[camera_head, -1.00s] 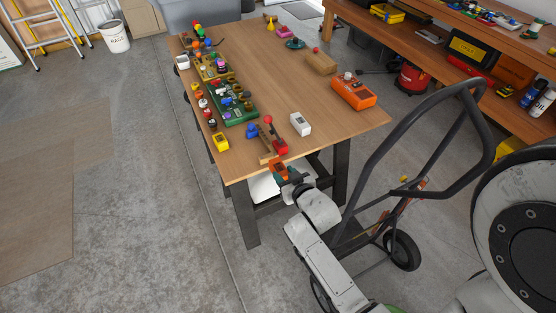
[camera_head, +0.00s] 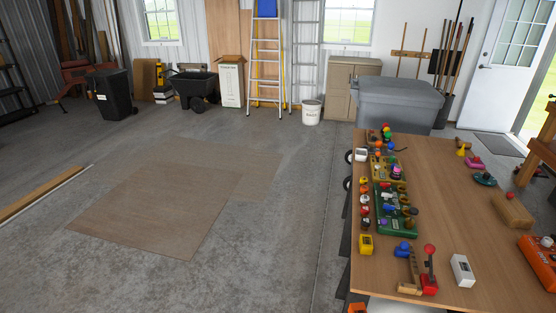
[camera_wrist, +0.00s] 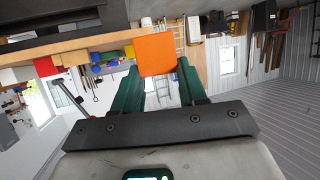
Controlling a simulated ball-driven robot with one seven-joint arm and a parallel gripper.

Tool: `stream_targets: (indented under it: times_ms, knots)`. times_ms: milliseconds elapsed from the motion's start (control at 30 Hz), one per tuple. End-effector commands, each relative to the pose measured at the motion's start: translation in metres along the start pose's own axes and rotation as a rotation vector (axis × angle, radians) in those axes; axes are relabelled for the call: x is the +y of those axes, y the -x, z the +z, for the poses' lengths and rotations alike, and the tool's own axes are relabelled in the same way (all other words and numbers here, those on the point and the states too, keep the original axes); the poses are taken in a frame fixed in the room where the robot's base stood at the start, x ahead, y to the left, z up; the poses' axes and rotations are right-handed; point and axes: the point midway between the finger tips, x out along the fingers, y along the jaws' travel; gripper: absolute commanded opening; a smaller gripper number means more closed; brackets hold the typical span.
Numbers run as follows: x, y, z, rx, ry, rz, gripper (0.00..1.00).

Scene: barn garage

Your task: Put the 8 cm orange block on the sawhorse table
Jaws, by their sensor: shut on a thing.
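My gripper (camera_wrist: 158,76) has green fingers closed on both sides of the orange block (camera_wrist: 155,54) in the wrist view. The block also shows as a small orange patch (camera_head: 357,308) at the bottom edge of the head view, just off the table's near left corner; the rest of my arm is out of that view. The sawhorse table (camera_head: 455,215) has a wooden top at the right of the head view. Its edge also shows at the upper left of the wrist view, which is upside down. I cannot tell the block's exact height against the tabletop.
Along the table's left side stand a green toy tray (camera_head: 384,205), a yellow block (camera_head: 366,244) and several small knobs. A toy with a red lever (camera_head: 429,270) and a white box (camera_head: 462,270) sit near the front edge. The middle top is clear. Brown sheets (camera_head: 160,215) lie on the floor.

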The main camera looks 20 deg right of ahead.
Motion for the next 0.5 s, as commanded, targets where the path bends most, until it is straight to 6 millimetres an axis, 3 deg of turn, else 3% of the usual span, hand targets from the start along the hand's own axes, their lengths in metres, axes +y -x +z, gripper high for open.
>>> stream_targets:
  times_ms: [33,200,333,500]
  knots:
    - [-0.026,-0.004,0.006,0.001,0.022,-0.054,0.06]
    - [-0.097,-0.004,0.014,0.001,0.083,-0.196,0.06]
    - [-0.133,0.002,0.02,0.002,0.113,-0.27,0.06]
    - [-0.154,0.006,0.023,0.003,0.132,-0.314,0.06]
